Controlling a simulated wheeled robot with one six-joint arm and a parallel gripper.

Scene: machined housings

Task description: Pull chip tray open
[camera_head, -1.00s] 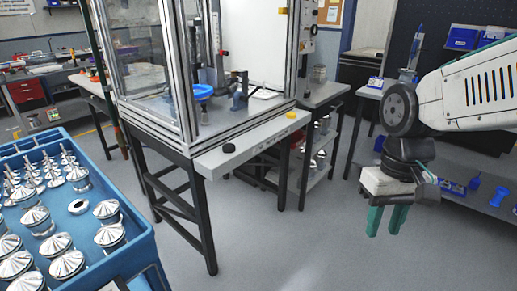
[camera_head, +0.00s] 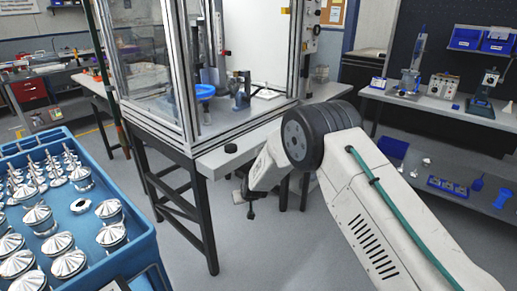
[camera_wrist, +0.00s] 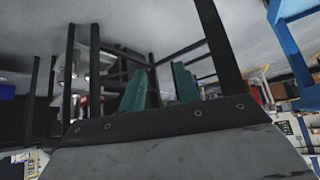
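No chip tray can be clearly made out. The machine enclosure (camera_head: 190,134) stands on a dark-legged frame (camera_head: 205,225), with a pale front ledge (camera_head: 212,160) carrying a black button (camera_head: 230,148). My arm reaches across the ledge's right part and hides it. In the head view my gripper is mostly hidden by my wrist, below the ledge and in front of the frame. In the wrist view my gripper (camera_wrist: 158,88) shows two teal fingers apart, with nothing seen between them. Dark frame legs (camera_wrist: 68,75) stand beyond them.
A blue bin (camera_head: 120,262) of shiny metal parts stands at the left. A workbench (camera_head: 440,105) with tools is at the right, with a lower shelf (camera_head: 460,175). Grey floor in front of the frame is clear.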

